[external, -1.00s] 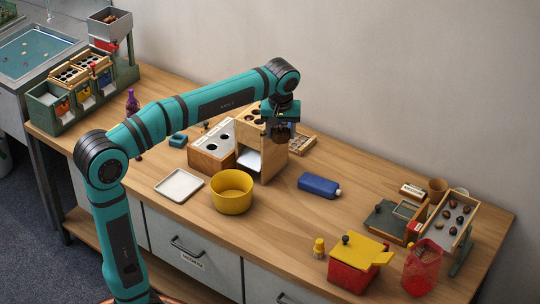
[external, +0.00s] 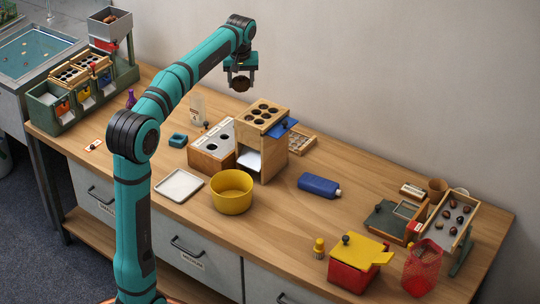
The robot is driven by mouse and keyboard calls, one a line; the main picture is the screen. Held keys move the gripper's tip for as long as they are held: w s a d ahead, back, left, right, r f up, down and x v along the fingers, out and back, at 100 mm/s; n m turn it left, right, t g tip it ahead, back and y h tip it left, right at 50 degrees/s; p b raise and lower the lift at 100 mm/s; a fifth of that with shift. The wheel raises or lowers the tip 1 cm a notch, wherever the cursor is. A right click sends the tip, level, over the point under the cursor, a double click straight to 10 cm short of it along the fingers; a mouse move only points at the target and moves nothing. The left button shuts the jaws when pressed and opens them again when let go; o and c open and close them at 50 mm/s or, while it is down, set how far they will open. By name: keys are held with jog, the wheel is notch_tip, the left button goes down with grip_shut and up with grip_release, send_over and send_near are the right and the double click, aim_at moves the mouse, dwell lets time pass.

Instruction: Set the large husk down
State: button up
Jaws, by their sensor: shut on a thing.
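The large husk (external: 240,84) is a dark brown, round thing. My gripper (external: 240,79) is shut on it and holds it up in the air, in front of the back wall in the picture. It appears well above the bench, behind and left of the wooden box with round holes. What lies directly beneath it is hard to tell from this view.
A yellow bowl (external: 232,191) and white tray (external: 179,185) are in front. The bench (external: 280,220) is bare around the blue bottle (external: 319,185).

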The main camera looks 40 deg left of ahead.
jog(key=s+a+f+n, duration=0.1)
jog(key=s+a+f, duration=0.1)
jog(key=a, duration=3.9)
jog(key=f, duration=2.8)
jog(key=shift+s+d+f, duration=0.1)
jog(key=shift+s, duration=0.1)
jog(key=shift+f, duration=0.15)
jog(key=o, duration=1)
jog(key=r, duration=0.4)
jog(key=s+d+r, duration=0.1)
jog(key=r, duration=0.7)
jog(key=shift+s+d+r, duration=0.1)
jog(key=shift+s+d, duration=0.05)
